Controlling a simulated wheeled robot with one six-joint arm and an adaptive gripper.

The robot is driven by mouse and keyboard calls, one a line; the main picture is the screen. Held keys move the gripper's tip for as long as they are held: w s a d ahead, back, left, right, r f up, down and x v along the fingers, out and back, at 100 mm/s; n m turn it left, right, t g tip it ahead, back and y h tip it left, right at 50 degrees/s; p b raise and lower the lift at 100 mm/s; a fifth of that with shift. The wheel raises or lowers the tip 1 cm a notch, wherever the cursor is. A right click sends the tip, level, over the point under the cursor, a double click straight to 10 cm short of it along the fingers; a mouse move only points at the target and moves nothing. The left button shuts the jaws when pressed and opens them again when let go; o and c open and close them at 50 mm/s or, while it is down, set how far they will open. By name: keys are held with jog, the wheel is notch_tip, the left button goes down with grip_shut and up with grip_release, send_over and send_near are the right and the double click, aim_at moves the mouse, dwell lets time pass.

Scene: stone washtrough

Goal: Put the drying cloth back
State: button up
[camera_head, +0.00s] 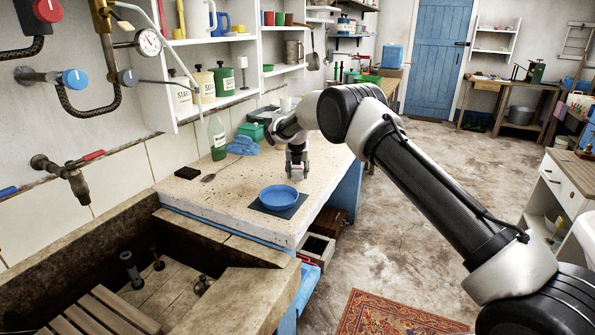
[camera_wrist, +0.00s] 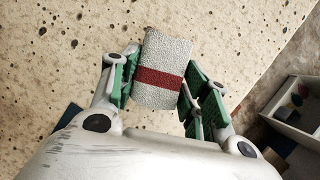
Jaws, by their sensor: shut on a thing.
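The drying cloth is a small, folded, light grey piece with a dark red band (camera_wrist: 166,55); it sits between the finger pads in the wrist view. My gripper (camera_wrist: 162,85) is shut on it, with a green-padded finger on either side. In the head view my gripper (camera_head: 297,172) points down at the speckled worktop (camera_head: 225,200), behind the blue bowl. The cloth is too small or hidden there to make out. I cannot tell whether it touches the worktop.
A blue bowl (camera_head: 279,197) stands on a dark mat near the front edge. A crumpled blue cloth (camera_head: 242,146), a green bottle (camera_head: 217,138) and a spoon (camera_head: 208,178) are left of my gripper. The stone trough (camera_head: 95,235) lies at the near left. Open worktop lies left of the bowl.

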jog(key=shift+f, duration=0.15)
jog(key=o, duration=0.9)
jog(key=shift+f, duration=0.1)
jog(key=v, duration=1.2)
jog(key=shift+r, duration=0.35)
